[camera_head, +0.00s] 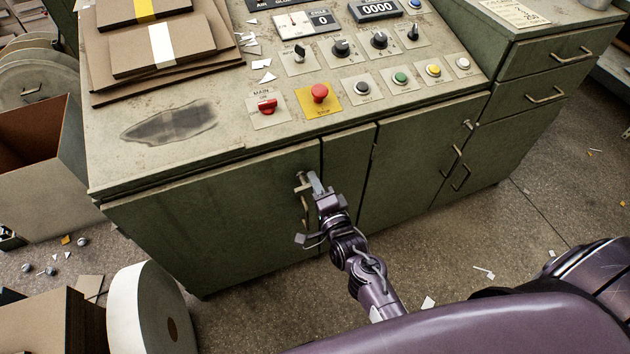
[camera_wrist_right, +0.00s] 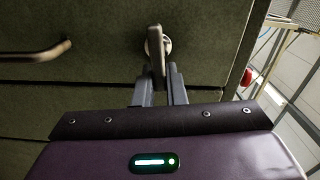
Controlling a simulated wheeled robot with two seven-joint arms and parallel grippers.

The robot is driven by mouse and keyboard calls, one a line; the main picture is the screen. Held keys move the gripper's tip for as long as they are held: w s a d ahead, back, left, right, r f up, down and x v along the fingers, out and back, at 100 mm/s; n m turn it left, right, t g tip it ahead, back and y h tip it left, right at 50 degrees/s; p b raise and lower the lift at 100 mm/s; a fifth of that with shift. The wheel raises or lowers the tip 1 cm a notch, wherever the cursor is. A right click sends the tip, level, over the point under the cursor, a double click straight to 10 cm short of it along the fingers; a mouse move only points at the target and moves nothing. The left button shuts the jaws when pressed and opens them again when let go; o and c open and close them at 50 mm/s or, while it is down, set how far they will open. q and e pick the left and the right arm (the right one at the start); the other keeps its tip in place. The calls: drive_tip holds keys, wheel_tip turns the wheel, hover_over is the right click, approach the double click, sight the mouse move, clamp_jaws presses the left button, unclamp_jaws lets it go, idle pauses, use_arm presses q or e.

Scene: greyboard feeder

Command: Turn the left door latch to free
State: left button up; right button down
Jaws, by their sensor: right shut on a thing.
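The left door latch (camera_head: 300,187) is a small metal lever on the green cabinet's left door (camera_head: 225,215), near that door's right edge. In the right wrist view the latch (camera_wrist_right: 157,45) has a round base, with its lever reaching down between my fingers. My right gripper (camera_head: 313,182) is at the latch, and its fingers (camera_wrist_right: 160,88) are shut on the lever. The gripper partly hides the latch in the head view. My left gripper is not in view.
The left door's handle (camera_head: 305,211) hangs just below the latch. The console above has a red stop button (camera_head: 319,93) and several knobs. Cardboard sheets (camera_head: 160,50) lie at its upper left. A white roll (camera_head: 140,310) stands at the lower left.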

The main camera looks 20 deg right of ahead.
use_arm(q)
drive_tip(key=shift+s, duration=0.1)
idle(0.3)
use_arm(e)
drive_tip(key=c, duration=1.5)
unclamp_jaws()
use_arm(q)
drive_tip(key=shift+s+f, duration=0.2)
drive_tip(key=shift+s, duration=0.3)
use_arm(e)
drive_tip(key=s, duration=0.8)
drive_tip(key=shift+d, duration=0.15)
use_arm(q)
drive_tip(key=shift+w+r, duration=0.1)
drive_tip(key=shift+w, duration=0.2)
use_arm(e)
drive_tip(key=shift+w, duration=0.1)
